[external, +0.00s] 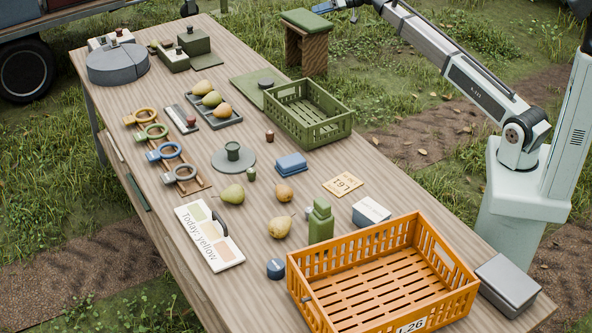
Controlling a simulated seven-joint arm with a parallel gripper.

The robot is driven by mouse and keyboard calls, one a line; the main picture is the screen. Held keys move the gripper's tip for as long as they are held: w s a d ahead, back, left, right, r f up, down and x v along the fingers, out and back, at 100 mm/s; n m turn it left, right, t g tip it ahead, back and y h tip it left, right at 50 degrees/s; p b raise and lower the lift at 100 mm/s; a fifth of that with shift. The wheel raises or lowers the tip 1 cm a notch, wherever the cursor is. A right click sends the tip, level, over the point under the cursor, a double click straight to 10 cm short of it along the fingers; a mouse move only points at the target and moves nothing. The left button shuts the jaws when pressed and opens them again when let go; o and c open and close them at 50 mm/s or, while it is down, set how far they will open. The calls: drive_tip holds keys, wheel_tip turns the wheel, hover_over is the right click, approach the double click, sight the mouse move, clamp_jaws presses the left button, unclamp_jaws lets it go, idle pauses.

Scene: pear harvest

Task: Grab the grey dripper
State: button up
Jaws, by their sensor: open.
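A row of ring-shaped pieces with side tabs lies on a wooden rack (201,184) at the left of the table. The nearest one is grey (182,174) and looks like the grey dripper. Beyond it are a blue ring (163,152), a green ring (151,132) and an orange ring (140,117). My gripper (322,8) is at the top edge of the external view, partly cut off, open and far from the grey ring. It is high up, beyond the table's far side.
An orange crate (357,267) and a green crate (318,139) stand along the right side. A white sign board (210,240) lies in front of the rack. A round grey plate (234,165) with a dark green cup and several pears are to the right of the rings.

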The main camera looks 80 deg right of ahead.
drive_tip(key=w+a+f+n+g+y, duration=0.1)
drive_tip(key=w+a+f+n+g, duration=0.2)
drive_tip(key=a, duration=1.2)
drive_tip(key=w+a+f+n+g+y, duration=0.1)
drive_tip(key=a+f+n+g, duration=0.3)
drive_tip(key=a, duration=1.1)
drive_tip(key=w+a+f+n+g+y, duration=0.1)
drive_tip(key=a+f+n, duration=0.35)
drive_tip(key=a, duration=1.05)
drive_tip(key=n+g+h, duration=0.5)
drive_tip(key=n+g, duration=0.1)
drive_tip(key=n, duration=0.5)
hover_over(310, 209)
wheel_tip(310, 209, down, 6)
drive_tip(key=f, duration=0.8)
drive_tip(key=shift+w+a+f, duration=0.1)
drive_tip(key=shift+w+f, duration=0.05)
drive_tip(key=shift+w, duration=0.1)
drive_tip(key=shift+s+f, duration=0.15)
drive_tip(key=shift+f, duration=1.2)
drive_tip(key=shift+s+f, duration=0.1)
drive_tip(key=shift+f, duration=1.25)
drive_tip(key=c, duration=1.1)
